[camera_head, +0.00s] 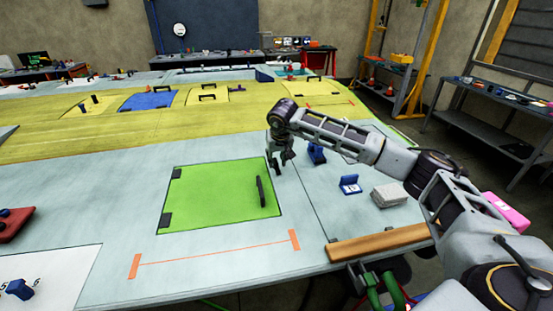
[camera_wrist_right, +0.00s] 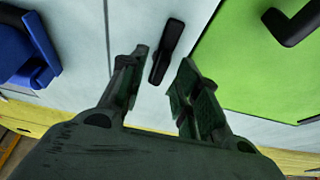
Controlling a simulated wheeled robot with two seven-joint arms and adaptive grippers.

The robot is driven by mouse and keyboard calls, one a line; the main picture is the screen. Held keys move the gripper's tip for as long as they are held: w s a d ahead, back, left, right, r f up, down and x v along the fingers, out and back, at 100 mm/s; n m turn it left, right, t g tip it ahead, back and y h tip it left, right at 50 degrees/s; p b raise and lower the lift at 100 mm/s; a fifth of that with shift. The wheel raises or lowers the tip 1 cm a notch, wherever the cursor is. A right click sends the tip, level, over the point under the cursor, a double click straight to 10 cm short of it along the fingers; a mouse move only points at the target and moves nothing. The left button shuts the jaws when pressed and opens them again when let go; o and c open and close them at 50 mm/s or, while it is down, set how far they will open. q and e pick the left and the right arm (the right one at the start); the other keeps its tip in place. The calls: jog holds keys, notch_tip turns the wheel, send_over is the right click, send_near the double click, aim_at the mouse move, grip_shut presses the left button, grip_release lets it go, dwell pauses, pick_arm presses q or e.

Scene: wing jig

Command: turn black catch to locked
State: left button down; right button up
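The black catch (camera_wrist_right: 166,52) is a short dark bar on the pale surface, beside the edge of the green panel (camera_wrist_right: 262,65). In the wrist view it lies lengthwise, slightly tilted, between and just beyond my right fingertips. My right gripper (camera_wrist_right: 163,66) is open, one finger on either side of the catch, with no clear contact. In the head view my right gripper (camera_head: 280,166) hangs at the right edge of the green panel (camera_head: 215,195); I cannot separate the catch from the dark fingers there. My left gripper is not in view.
A black handle (camera_head: 261,191) stands on the green panel close to my right gripper; it also shows in the wrist view (camera_wrist_right: 292,24). A blue block (camera_head: 316,153) stands just right of the gripper. Another blue piece (camera_head: 349,185) and a grey block (camera_head: 390,195) lie farther right.

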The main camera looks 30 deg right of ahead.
jog(key=shift+w+f, duration=0.15)
jog(key=shift+f, duration=0.35)
jog(key=shift+c, duration=0.2)
grip_shut()
